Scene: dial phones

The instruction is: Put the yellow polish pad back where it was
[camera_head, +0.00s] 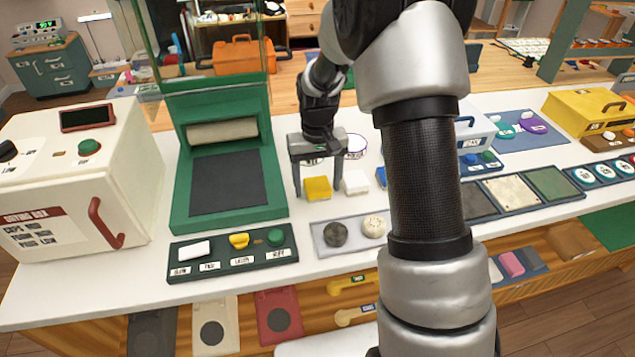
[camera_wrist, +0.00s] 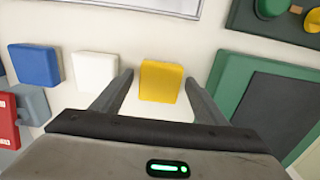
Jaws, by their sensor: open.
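The yellow polish pad (camera_head: 317,188) is a small square block on the white counter, to the left of a white pad (camera_head: 356,182). My gripper (camera_head: 332,189) is open just above the counter at the pads. In the wrist view, the yellow pad (camera_wrist: 161,81) lies between the two spread fingertips of my gripper (camera_wrist: 160,82), apart from both. The white pad (camera_wrist: 95,72) and a blue pad (camera_wrist: 36,65) lie in a row beside it there. In the head view my arm hides part of the blue pad (camera_head: 381,178).
A green machine (camera_head: 280,190) with a dark bed stands left of the pads. A grey tray (camera_head: 352,240) with two round discs lies in front, and a dark green control panel (camera_head: 220,265) is front left. A white drying box (camera_head: 130,180) stands far left.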

